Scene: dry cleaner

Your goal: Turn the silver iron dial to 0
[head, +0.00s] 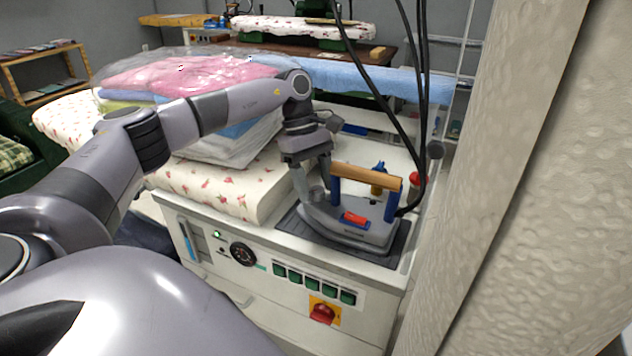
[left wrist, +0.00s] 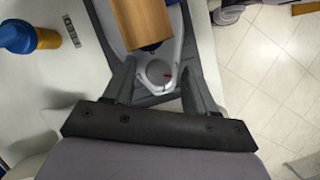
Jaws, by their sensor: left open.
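The iron (head: 375,236) is grey with a wooden handle (head: 367,178) on blue posts, and it rests on a dark pad on the pressing station. Its round silver dial (left wrist: 159,73) shows in the left wrist view, near the end of the wooden handle, with a small red mark on its right side. I cannot read numbers on it. My left gripper (head: 312,195) points down at the left end of the iron. In the left wrist view my left gripper (left wrist: 160,72) is open, with one finger on each side of the dial. Whether the fingers touch it is unclear. My right gripper is out of view.
The station's front panel has a black round control (head: 243,254), green switches and a red knob (head: 322,313). Black cables (head: 423,110) hang behind the iron. Folded clothes (head: 190,75) lie left of it. A blue-topped bottle (left wrist: 20,37) stands nearby. A curtain (head: 530,180) borders the right.

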